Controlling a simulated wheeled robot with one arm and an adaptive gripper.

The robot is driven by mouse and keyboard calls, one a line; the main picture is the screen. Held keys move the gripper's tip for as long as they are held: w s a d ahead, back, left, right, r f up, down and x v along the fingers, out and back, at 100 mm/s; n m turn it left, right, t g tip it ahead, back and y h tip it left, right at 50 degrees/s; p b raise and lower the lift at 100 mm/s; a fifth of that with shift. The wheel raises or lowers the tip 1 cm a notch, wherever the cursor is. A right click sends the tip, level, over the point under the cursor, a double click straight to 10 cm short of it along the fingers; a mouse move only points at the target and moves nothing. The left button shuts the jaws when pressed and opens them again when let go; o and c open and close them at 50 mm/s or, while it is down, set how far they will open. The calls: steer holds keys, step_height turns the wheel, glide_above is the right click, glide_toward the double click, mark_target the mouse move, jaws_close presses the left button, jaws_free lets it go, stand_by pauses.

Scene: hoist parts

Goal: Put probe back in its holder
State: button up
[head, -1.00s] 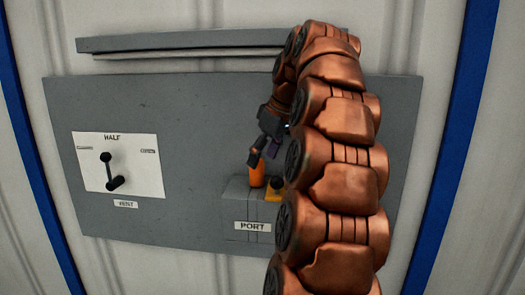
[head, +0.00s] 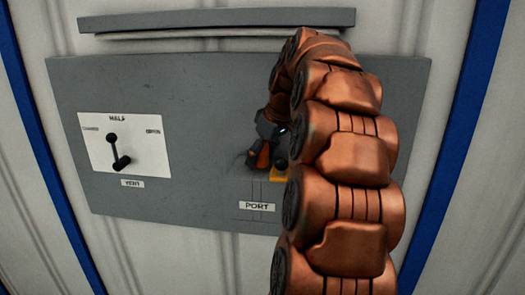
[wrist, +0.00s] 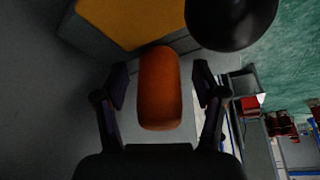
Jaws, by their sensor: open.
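The orange probe (wrist: 160,92) shows as a rounded handle in the wrist view. My gripper (wrist: 161,84) is open, with one finger on each side of the handle and a narrow gap on both sides. In the head view my gripper (head: 262,150) is at the orange probe (head: 263,157), which is partly covered by the fingers. The probe is at the grey port block (head: 240,189) above the PORT label (head: 257,206). I cannot tell whether it is seated in a holder. A yellow-orange part (head: 280,176) is beside it; it also shows in the wrist view (wrist: 130,20).
A black round knob (wrist: 232,20) is close to the right finger in the wrist view. The grey wall panel (head: 215,110) has a white plate with a black lever (head: 115,150) on the left. A grey ledge (head: 215,20) runs above. My arm hides the panel's right part.

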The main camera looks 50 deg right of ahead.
jaws_close()
steer(key=shift+r+p, duration=0.85)
steer(key=shift+r, duration=1.75)
stand_by(0.3)
steer(key=shift+r+p, duration=1.4)
steer(key=shift+r, duration=1.6)
